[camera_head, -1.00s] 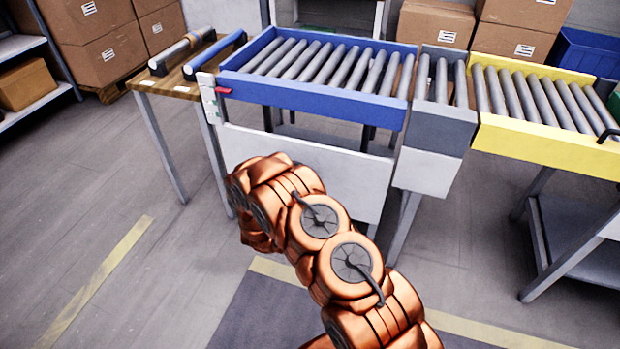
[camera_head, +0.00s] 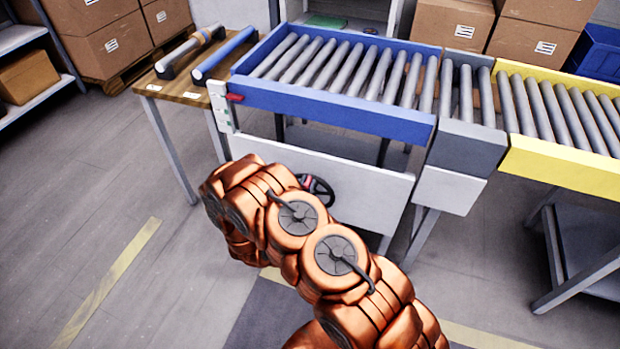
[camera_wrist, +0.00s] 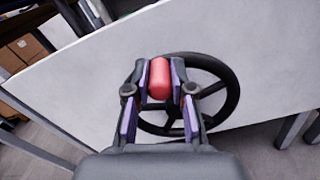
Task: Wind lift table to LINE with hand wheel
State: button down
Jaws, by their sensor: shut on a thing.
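The lift table (camera_head: 330,108) has a blue frame with grey rollers and a white front panel. The black hand wheel (camera_head: 319,190) on that panel is partly hidden by my arm in the head view. In the wrist view the hand wheel (camera_wrist: 233,98) shows more fully, with a red handle (camera_wrist: 160,78) at its rim. My gripper (camera_wrist: 161,80) is shut on the red handle, a finger on each side. A red pointer (camera_head: 235,97) sits at the table's left corner beside a white scale plate (camera_head: 221,108) with green marks. The LINE mark cannot be read.
A grey roller section (camera_head: 468,145) and a yellow roller conveyor (camera_head: 560,160) adjoin on the right. A wooden bench (camera_head: 180,92) with a grey bar and a blue bar stands left. Cardboard boxes are behind. The floor in front is open.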

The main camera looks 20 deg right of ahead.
jog(key=shift+w+a+n, duration=0.15)
jog(key=shift+a+n, duration=0.15)
jog(key=shift+d, duration=0.1)
jog(key=c, duration=1.2)
grip_release()
jog(key=shift+o, duration=1)
jog(key=shift+d, duration=0.15)
jog(key=v, duration=1.2)
